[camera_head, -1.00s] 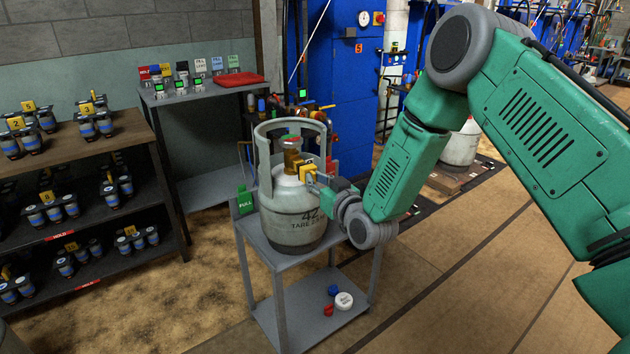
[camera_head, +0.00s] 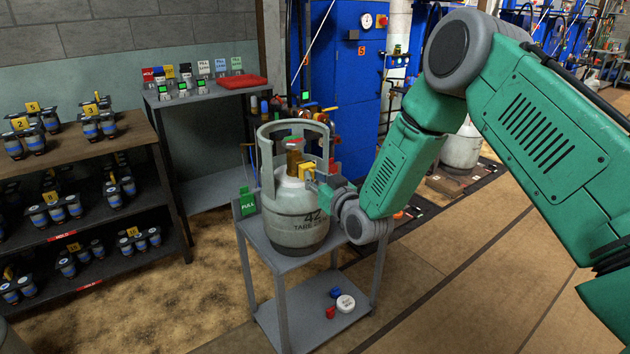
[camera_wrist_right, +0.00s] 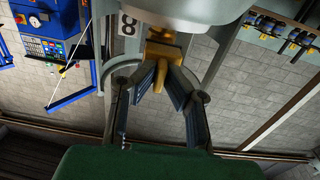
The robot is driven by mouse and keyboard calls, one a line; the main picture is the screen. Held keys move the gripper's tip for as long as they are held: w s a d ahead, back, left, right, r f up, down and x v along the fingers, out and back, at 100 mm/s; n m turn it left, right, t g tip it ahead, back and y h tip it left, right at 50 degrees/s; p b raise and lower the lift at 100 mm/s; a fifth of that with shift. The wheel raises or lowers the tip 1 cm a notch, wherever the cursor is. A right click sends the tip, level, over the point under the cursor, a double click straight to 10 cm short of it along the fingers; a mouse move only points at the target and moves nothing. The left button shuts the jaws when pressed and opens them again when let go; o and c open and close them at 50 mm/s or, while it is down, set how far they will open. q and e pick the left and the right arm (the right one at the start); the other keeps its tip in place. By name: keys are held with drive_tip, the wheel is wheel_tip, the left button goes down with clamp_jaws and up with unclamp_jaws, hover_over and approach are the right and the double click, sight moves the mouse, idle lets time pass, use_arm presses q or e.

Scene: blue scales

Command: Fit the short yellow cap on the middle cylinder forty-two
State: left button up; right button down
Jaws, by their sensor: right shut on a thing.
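The grey cylinder (camera_head: 296,225) marked 42 stands upright on a small grey table. Its brass valve (camera_head: 294,158) rises inside the open collar. A yellow cap (camera_head: 305,170) is at the valve's side, inside the collar's opening; it also shows in the right wrist view (camera_wrist_right: 162,50). My right gripper (camera_head: 315,182) reaches in from the right, and its fingers (camera_wrist_right: 161,76) are shut on the yellow cap. I cannot tell whether the cap touches the valve outlet or is just in front of it. My left gripper is not in view.
The table (camera_head: 247,232) has a green FULL sign (camera_head: 247,202) at its left corner. Its lower shelf holds a white round piece (camera_head: 345,303) with small red and blue pieces. A dark rack (camera_head: 125,150) with several blue-banded items stands left. The collar (camera_head: 266,160) surrounds the valve.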

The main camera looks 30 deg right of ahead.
drive_tip(key=shift+w, duration=0.65)
drive_tip(key=c, duration=1.6)
unclamp_jaws()
